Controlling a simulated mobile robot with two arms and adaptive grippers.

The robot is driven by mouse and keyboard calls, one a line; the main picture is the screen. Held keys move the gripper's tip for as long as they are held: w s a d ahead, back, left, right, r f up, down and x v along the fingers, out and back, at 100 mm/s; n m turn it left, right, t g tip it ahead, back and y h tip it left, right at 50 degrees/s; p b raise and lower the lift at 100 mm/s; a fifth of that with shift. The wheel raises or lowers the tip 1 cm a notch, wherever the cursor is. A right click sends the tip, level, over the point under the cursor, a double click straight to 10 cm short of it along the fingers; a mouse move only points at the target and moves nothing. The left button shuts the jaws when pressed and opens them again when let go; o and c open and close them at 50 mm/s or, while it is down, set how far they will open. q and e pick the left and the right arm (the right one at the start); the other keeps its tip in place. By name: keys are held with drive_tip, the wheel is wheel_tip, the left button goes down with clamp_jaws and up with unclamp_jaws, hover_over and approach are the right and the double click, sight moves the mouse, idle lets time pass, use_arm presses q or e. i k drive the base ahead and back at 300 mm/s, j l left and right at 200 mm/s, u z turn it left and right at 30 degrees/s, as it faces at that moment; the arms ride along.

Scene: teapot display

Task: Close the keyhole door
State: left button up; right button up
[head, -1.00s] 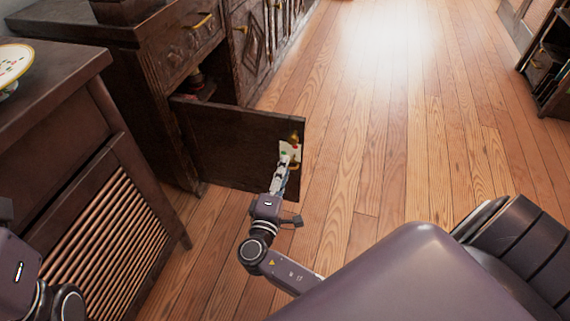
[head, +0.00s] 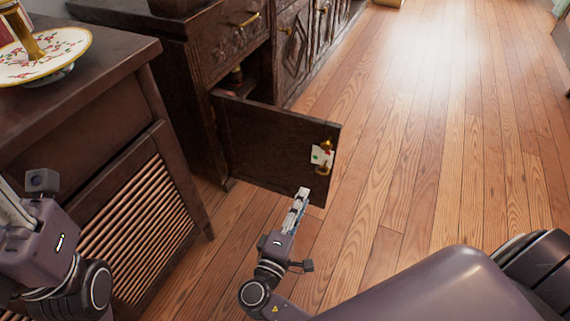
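The keyhole door (head: 270,150) is a dark wooden door standing open from the dark carved cabinet (head: 190,75). A brass fitting and ring (head: 324,168) and a white tag with coloured marks (head: 318,156) are near its free edge. My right gripper (head: 303,193) is just in front of the door's lower free corner, below the brass ring. Its fingers look close together and hold nothing visible; I cannot tell whether they touch the door. My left gripper's body (head: 35,240) is at the lower left, its fingertips out of frame.
A dark sideboard with a slatted front (head: 140,235) stands at the left, close to my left arm. A decorated plate (head: 45,58) with a gold object sits on it. Wooden floor (head: 430,150) to the right is clear.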

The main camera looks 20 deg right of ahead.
sight(276, 148)
drive_tip(key=k+l, duration=0.6)
drive_tip(key=l, duration=0.15)
drive_tip(key=k+l, duration=0.55)
drive_tip(key=l, duration=0.15)
